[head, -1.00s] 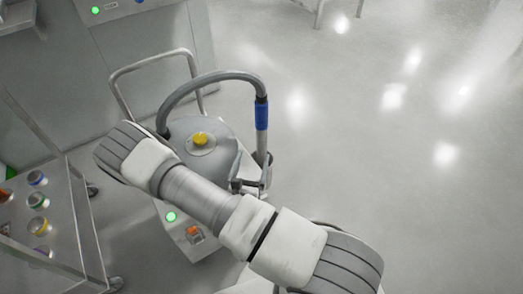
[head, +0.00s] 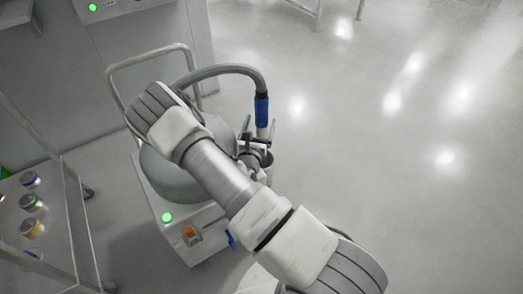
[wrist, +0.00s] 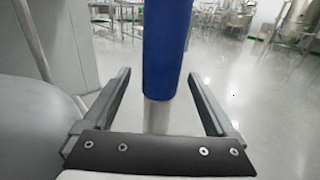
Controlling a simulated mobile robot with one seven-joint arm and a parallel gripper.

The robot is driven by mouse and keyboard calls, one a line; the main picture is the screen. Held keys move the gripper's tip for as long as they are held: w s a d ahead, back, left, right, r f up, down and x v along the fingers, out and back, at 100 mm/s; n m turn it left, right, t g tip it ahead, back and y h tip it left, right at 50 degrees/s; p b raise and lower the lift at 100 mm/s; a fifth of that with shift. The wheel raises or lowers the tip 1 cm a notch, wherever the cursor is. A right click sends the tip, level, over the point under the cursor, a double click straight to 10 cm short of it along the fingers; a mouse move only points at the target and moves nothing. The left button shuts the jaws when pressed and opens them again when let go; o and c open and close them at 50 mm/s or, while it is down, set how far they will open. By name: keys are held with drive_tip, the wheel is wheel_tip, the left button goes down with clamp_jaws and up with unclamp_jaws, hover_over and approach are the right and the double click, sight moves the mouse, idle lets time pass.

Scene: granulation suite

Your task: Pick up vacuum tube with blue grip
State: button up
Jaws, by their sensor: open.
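The vacuum tube is a grey hose that arcs up from the vacuum and ends in a straight metal wand with a blue grip (head: 261,111). It stands upright at the right side of the vacuum. In the wrist view the blue grip (wrist: 167,50) fills the upper middle, with the pale metal tube (wrist: 157,115) below it. My gripper (head: 260,135) is by the wand, just below the blue grip. In the wrist view my gripper (wrist: 158,85) is open, its fingers on either side of the tube.
The vacuum body (head: 172,175) sits on a wheeled base with a push handle (head: 120,97). A steel cart (head: 72,225) with several coloured-band jars stands at the left. The floor to the right is clear.

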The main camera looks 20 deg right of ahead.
drive_tip(key=shift+x, duration=0.9)
drive_tip(key=c, duration=1.5)
drive_tip(key=shift+o, duration=0.2)
drive_tip(key=shift+r, duration=0.1)
wheel_tip(320, 180, up, 17)
drive_tip(key=p, duration=0.6)
hover_over(261, 90)
drive_tip(key=shift+d, duration=0.1)
wheel_tip(261, 90, up, 3)
drive_tip(key=p, duration=0.3)
drive_tip(key=shift+r, duration=0.2)
drive_tip(key=shift+f, duration=0.1)
